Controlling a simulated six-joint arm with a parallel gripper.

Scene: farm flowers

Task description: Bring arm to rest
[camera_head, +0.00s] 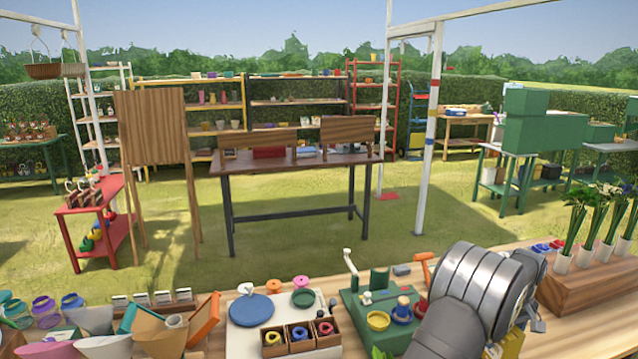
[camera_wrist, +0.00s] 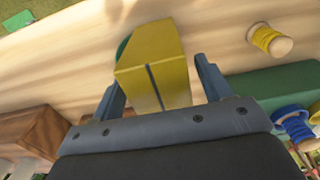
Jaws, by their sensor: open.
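My gripper (camera_wrist: 160,80) shows in the wrist view with its two blue-grey fingers spread apart. A yellow block-like object (camera_wrist: 155,62) with a dark line down its face stands beyond and between the fingers. Gaps show on both sides of it, and I see no finger pressing on it. A dark green edge shows behind its left side. A bit of yellow (camera_head: 510,342) shows beside the arm, low in the picture.
A green board with tools and bowls (camera_head: 348,300) lies just left of my arm. A wooden block holding flower tubes (camera_head: 590,285) stands to the right. A spool of yellow thread (camera_wrist: 268,40) and a blue spool (camera_wrist: 292,128) are right of the gripper. Paper cones crowd the bench's left.

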